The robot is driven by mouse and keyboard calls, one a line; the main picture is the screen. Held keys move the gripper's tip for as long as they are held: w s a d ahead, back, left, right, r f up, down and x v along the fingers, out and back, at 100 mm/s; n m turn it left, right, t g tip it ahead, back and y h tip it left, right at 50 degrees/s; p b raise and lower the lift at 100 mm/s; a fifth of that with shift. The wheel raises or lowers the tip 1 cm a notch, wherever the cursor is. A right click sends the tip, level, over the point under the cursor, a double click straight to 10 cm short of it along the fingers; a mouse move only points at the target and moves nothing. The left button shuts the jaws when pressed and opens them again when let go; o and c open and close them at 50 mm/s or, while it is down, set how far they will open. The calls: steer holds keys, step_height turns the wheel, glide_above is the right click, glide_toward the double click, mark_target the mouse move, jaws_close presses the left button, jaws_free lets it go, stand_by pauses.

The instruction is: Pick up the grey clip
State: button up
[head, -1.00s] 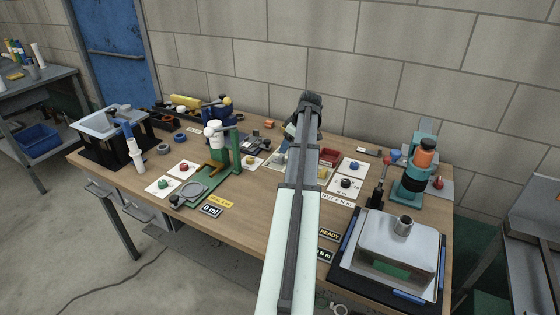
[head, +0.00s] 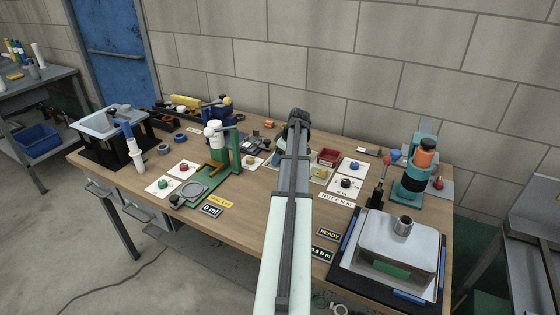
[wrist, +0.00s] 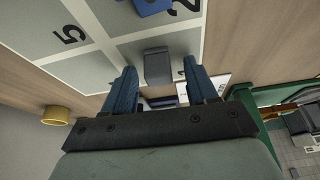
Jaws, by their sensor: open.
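A small grey block, which looks like the grey clip (wrist: 157,66), lies on a pale numbered grid board (wrist: 80,72) in the wrist view. My gripper (wrist: 160,69) is open, with one blue finger on each side of the clip in the picture. The clip appears just beyond or level with the fingertips; I cannot tell the height gap or any contact. In the head view my arm hides the clip, and the fingers cannot be made out.
A blue piece (wrist: 151,6) lies on the board beyond the clip. A yellow cylinder (wrist: 56,115) is at the wrist view's left. A green frame (wrist: 262,98) is at its right. A red tray (head: 329,157) stands right of my arm.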

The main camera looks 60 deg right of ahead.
steer(key=c, duration=1)
steer(key=shift+r, duration=0.1)
steer(key=shift+c, duration=0.2)
